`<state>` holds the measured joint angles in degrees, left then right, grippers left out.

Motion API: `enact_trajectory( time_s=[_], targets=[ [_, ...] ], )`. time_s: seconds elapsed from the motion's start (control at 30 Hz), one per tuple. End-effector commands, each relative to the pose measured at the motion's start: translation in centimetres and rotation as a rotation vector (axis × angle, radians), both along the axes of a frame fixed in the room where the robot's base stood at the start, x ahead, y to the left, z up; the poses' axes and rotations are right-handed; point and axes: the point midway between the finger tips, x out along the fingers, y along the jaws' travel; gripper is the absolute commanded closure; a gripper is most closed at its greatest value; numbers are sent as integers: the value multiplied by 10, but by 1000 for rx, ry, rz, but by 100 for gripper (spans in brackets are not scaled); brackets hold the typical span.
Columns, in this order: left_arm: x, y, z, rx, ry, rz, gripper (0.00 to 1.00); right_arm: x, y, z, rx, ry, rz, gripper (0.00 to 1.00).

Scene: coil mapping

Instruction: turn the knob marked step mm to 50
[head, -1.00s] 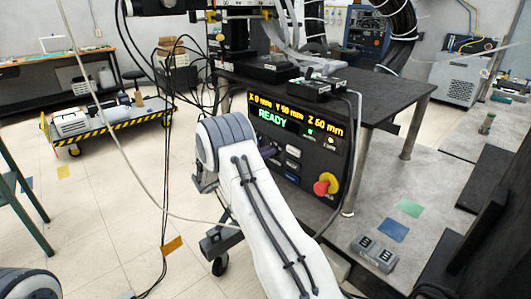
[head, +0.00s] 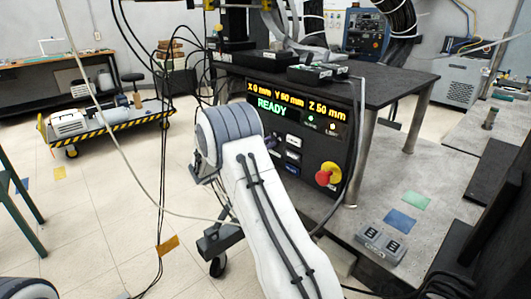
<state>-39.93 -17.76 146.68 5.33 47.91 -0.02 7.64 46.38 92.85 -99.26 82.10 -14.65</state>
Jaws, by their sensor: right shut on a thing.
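The control panel (head: 312,165) is on the front of the dark bench. Its display (head: 289,97) reads X 0 mm, Y 50 mm, Z 50 mm, with READY in green below. My right arm rises from the bottom centre and its bulky grey joint covers the panel's left part. My right gripper (head: 271,143) is mostly hidden behind this arm, at the panel's left part. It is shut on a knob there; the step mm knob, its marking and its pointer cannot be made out. My left gripper is out of view; only a grey piece of that arm shows at bottom left.
A red emergency stop (head: 327,175) on a yellow base sits at the panel's lower right, near small buttons (head: 292,155). A black box (head: 318,74) stands on the bench top (head: 385,88). Cables hang at left. A grey two-switch box (head: 381,244) lies at lower right.

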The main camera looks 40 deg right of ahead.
Motion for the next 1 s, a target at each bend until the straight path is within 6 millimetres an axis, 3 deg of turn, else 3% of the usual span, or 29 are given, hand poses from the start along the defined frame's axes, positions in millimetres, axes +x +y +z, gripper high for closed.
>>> enact_trajectory(
  time_s=[0.03, 0.1, 0.4, 1.0],
  targets=[
    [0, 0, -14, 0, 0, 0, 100, -1, 0, -7, 2, -40, 0, 100],
    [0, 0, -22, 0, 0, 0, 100, -2, 0, -7, 6, -94, 0, 100],
    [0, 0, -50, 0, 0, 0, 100, -4, 0, -7, 22, -273, -1, 100],
    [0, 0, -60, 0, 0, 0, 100, -5, 0, -5, 31, -355, -1, 100]
  ],
)
